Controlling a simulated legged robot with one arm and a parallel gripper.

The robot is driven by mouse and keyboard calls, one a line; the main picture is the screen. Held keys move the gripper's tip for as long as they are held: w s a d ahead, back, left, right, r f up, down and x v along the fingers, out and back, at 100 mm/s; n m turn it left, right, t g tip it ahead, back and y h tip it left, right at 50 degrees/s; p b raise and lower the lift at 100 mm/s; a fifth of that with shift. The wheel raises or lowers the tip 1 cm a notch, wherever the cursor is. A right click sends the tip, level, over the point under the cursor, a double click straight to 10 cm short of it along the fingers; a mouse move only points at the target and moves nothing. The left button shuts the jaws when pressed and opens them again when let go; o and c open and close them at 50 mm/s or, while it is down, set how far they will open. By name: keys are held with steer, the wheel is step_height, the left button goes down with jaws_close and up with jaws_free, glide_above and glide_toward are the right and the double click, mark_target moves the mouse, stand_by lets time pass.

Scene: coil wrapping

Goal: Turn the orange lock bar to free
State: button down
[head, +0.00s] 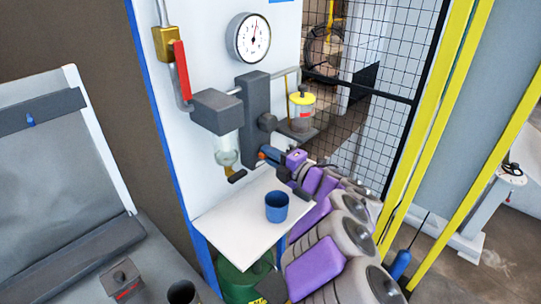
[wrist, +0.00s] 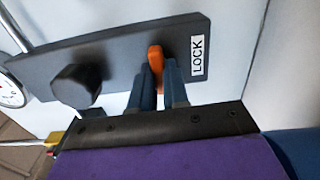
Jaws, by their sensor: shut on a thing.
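The orange lock bar (wrist: 156,58) stands out from a dark grey plate (wrist: 120,50) in the wrist view, beside a white label (wrist: 199,54) reading LOCK. My gripper (wrist: 160,72) is shut on the bar, with one blue-grey finger on each side of it. In the head view my gripper (head: 270,157) reaches the lower end of the upright grey plate (head: 252,92), and a bit of the orange bar (head: 262,155) shows at its fingertips. The fingers hide part of the bar.
A black knob (wrist: 77,86) sits on the same plate, close to my gripper. A blue cup (head: 276,207) stands on a white shelf (head: 226,219) below. A clear bowl (head: 228,151) hangs to the left, and a yellow-topped jar (head: 301,108) is to the right.

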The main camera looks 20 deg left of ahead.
steer(key=shift+s+a+f, duration=0.1)
steer(key=shift+s+f, duration=0.05)
steer(key=shift+f, duration=0.15)
steer(key=c, duration=1.1)
jaws_free()
steer(key=shift+r, duration=0.15)
steer(key=p+v, duration=0.2)
steer(key=v, duration=1.5)
